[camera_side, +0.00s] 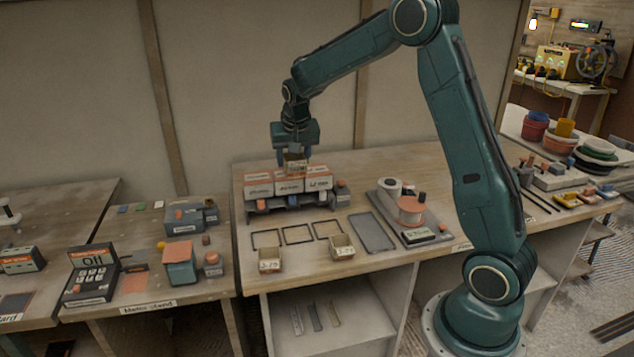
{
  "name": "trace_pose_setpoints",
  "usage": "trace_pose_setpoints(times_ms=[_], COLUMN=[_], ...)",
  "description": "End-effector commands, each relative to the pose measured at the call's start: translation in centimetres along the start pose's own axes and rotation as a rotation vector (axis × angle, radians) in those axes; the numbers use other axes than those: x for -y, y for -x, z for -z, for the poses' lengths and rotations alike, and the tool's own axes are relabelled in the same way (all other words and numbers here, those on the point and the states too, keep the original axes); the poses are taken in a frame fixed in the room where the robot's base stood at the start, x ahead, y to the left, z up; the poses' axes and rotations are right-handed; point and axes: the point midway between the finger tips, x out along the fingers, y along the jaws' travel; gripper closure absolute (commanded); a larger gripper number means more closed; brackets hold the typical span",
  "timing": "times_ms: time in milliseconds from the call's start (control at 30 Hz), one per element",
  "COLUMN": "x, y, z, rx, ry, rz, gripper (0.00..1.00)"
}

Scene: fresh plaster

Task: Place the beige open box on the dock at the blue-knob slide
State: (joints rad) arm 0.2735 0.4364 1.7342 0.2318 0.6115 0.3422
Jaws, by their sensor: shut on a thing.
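My gripper (295,158) is above the back of the middle bench, pointing down, its blue fingers shut on a small beige open box (297,166). The box is just above or against the tops of the white labelled boxes; I cannot tell whether it touches them. Two more beige open boxes with labels stand near the bench's front edge, one at the left (270,266) and one at the right (343,253). Several black outlined frames (298,235) lie behind them. A dark rack (290,203) carries the white boxes. I cannot make out a blue knob.
White labelled boxes (289,187) stand in a row under my gripper. A grey flat tray (372,232) and a tray with an orange-topped round part (411,210) lie to the right. The left bench holds a keypad device (90,275) and orange blocks (180,263).

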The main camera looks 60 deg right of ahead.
Motion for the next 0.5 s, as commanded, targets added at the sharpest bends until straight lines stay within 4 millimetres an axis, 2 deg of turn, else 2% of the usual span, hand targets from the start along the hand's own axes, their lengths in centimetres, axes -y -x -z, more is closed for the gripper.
trace_pose_setpoints(times_ms=[267, 500], x=[-0.1, -0.1], y=[-2.3, -6.5], z=[-1.0, -2.7], rx=[0.004, 0.006], ry=[0.001, 0.001], rz=[-0.001, -0.003], gripper=[0.75, 0.75])
